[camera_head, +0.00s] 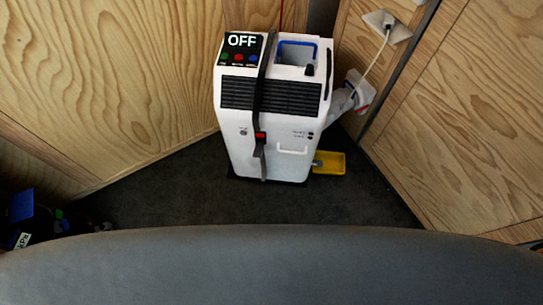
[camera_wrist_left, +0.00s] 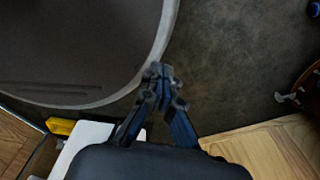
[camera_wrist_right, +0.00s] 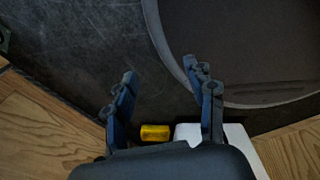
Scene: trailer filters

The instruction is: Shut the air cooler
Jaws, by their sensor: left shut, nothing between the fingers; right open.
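The air cooler (camera_head: 272,150) is a white upright unit standing in the corner in the head view. Its top has a black panel (camera_head: 241,48) reading "OFF" with small green, red and blue buttons, and a blue-edged opening (camera_head: 297,54). A dark strap runs down its front. A white part of it shows at the bottom of the left wrist view (camera_wrist_left: 88,140) and the right wrist view (camera_wrist_right: 240,145). My left gripper (camera_wrist_left: 160,75) is shut and empty. My right gripper (camera_wrist_right: 168,85) is open and empty. Neither gripper shows in the head view.
Wooden walls (camera_head: 120,80) stand close behind and beside the cooler. A yellow tray (camera_head: 330,163) lies on the dark floor at its right. A plugged cable runs from a wall socket (camera_head: 386,24). Dark equipment (camera_head: 30,220) stands at lower left. Dark floor (camera_head: 170,190) in front is clear.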

